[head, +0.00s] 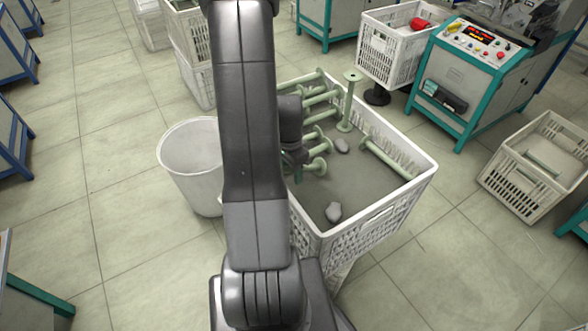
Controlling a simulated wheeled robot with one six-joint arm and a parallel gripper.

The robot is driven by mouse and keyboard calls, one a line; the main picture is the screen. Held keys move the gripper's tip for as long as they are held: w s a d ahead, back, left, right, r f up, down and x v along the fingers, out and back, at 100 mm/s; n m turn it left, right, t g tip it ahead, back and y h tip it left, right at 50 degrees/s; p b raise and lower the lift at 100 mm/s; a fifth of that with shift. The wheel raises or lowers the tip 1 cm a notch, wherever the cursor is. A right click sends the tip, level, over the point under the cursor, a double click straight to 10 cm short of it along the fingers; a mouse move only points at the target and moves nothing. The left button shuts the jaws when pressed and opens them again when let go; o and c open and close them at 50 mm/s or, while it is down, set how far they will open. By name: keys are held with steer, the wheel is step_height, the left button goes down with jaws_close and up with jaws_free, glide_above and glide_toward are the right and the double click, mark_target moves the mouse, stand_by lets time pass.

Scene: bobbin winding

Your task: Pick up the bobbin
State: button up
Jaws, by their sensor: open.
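Several pale green bobbins lie in a white crate (425,178). A group of them (318,97) lies along the crate's left and far part, partly hidden by my arm. One bobbin (348,103) stands upright near the far right. Another bobbin (385,158) lies against the right wall. My gripper (296,160) shows only in part beside my arm, over the crate's left side, close to the bobbins there. It is open. Its fingertips are hard to make out, and I cannot tell whether it touches a bobbin.
A white bin (190,160) stands left of the crate. A teal-edged machine (470,70) stands at the back right. Another crate (535,165) sits at the right.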

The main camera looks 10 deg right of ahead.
steer(key=shift+f, duration=0.55)
steer(key=shift+s, duration=0.1)
jaws_close()
steer(key=shift+r, duration=0.1)
